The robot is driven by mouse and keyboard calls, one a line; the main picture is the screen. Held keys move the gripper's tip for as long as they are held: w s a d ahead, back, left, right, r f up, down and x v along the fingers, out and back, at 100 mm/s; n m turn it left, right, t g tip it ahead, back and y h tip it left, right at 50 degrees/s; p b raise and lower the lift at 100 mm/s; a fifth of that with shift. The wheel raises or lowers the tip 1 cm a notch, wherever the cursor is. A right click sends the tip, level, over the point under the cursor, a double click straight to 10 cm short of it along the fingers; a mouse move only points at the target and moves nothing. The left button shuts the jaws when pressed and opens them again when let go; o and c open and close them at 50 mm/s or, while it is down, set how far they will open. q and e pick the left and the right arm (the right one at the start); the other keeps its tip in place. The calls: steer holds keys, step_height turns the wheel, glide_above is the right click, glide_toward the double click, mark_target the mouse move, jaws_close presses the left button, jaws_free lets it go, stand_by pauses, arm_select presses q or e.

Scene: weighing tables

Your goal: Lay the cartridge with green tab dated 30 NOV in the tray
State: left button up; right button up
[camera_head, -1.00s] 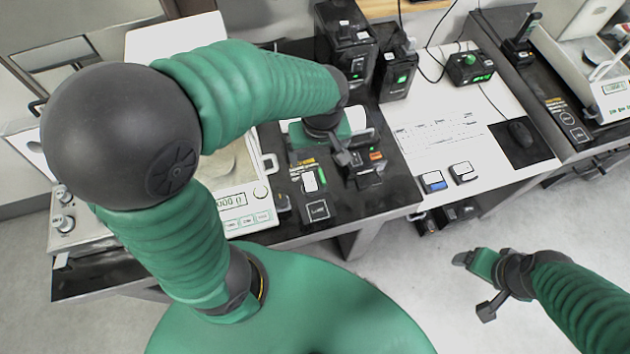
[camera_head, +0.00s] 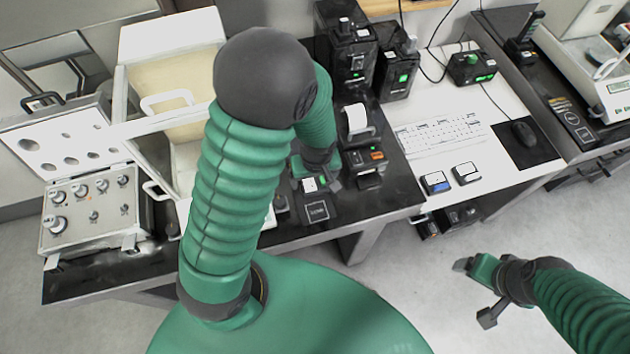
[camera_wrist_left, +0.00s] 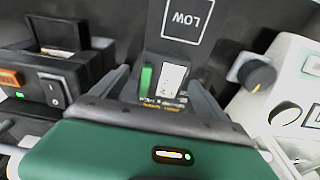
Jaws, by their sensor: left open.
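A small cartridge with a green tab and a white label (camera_wrist_left: 172,80) lies on a black surface in the left wrist view. Its date print is too small to read. In the head view its white label (camera_head: 310,185) shows just below my left gripper (camera_head: 320,178). The left gripper is open, with one finger on each side of the cartridge in the wrist view (camera_wrist_left: 158,76); I cannot tell whether they touch it. A black square marked LOW (camera_head: 317,210) lies in front. I cannot pick out the tray for certain. My right gripper (camera_head: 477,284) hangs over the floor.
A black device with an orange switch (camera_head: 366,160) stands just right of the left gripper.

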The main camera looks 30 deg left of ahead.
mark_target(313, 181)
arm_select(q)
steer(key=shift+a, duration=0.1)
steer(key=c, duration=1.5)
step_height(313, 181, up, 10)
steer(key=p, duration=0.1)
steer(key=shift+p, duration=0.35)
